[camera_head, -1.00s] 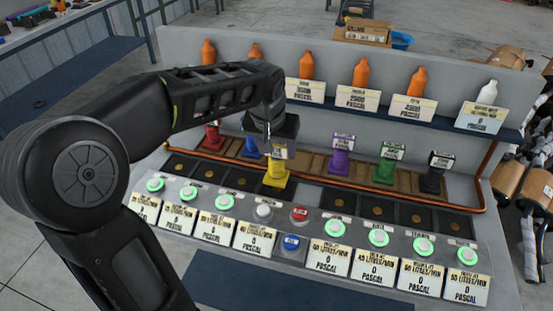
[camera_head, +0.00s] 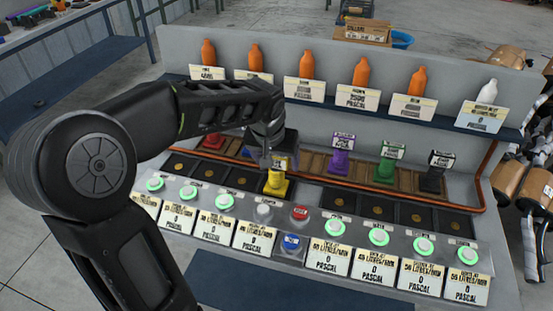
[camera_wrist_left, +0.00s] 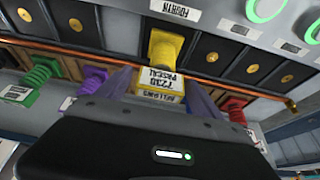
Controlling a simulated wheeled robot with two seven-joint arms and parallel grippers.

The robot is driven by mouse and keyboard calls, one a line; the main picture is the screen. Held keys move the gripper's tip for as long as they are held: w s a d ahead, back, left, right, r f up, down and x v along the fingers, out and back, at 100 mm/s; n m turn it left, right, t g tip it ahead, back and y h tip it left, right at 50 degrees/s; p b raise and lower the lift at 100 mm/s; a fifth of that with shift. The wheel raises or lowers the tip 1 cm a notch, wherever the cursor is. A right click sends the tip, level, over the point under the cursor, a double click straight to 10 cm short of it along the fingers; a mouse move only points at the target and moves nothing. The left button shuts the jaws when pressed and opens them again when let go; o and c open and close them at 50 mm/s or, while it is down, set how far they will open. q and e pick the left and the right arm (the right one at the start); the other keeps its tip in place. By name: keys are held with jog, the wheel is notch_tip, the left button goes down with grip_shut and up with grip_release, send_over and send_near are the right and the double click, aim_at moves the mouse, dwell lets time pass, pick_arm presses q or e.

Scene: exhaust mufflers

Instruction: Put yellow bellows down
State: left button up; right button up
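The yellow bellows (camera_head: 277,182) stands roughly upright at the row of dark square slots on the bench. It is at the right end of the left group, and whether its base touches the slot is hard to tell. In the left wrist view the yellow bellows (camera_wrist_left: 165,46) shows by a "FOURTH" label (camera_wrist_left: 175,10), its tag block between my fingers. My left gripper (camera_head: 277,160) is above it, and in the wrist view my left gripper (camera_wrist_left: 160,88) looks shut on its top. My right gripper is not in view.
Red (camera_head: 212,141), purple (camera_head: 340,163), green (camera_head: 384,170) and black bellows (camera_head: 431,180) stand on the wooden rack behind; a blue one is mostly hidden. A copper pipe (camera_head: 410,202) runs between rack and slots. Lit buttons (camera_head: 378,236) and cards are in front, orange bottles (camera_head: 361,72) above.

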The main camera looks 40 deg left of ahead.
pick_arm(q)
jog(key=shift+r, duration=0.4)
jog(key=v, duration=1.1)
jog(key=shift+s+r, duration=0.2)
jog(key=shift+s, duration=0.05)
dwell(1.2)
